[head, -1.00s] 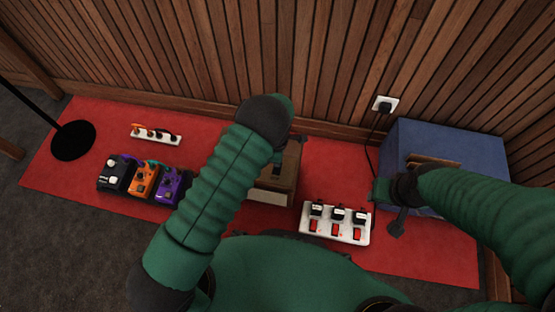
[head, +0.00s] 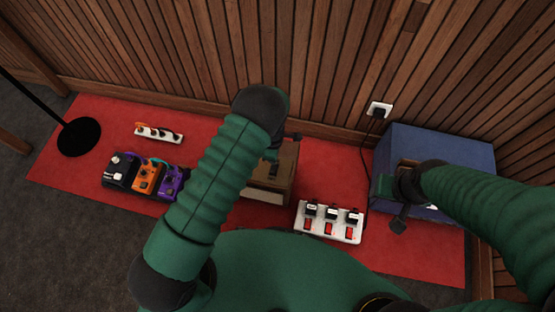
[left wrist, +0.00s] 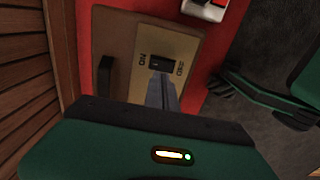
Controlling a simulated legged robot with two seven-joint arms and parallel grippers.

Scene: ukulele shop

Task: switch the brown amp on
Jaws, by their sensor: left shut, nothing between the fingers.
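The brown amp (head: 288,165) stands on the red mat against the wall, partly hidden behind my left arm in the head view. In the left wrist view the amp's top (left wrist: 125,45) shows a tan panel with a small black switch (left wrist: 160,63) and a lettered label on each side of it. I cannot tell which way the switch is tilted. My left gripper (left wrist: 160,77) is shut and empty, its tips at the switch's near edge; I cannot tell whether they touch. My right gripper (head: 398,222) hangs by the blue amp (head: 440,145); its jaws are unclear.
A white power strip with red switches (head: 329,235) lies right of the brown amp. Several pedals, among them an orange one (head: 146,178), and another white strip (head: 158,134) lie to the left. A wall outlet (head: 380,109) has a black cable. A round stand base (head: 79,137) is far left.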

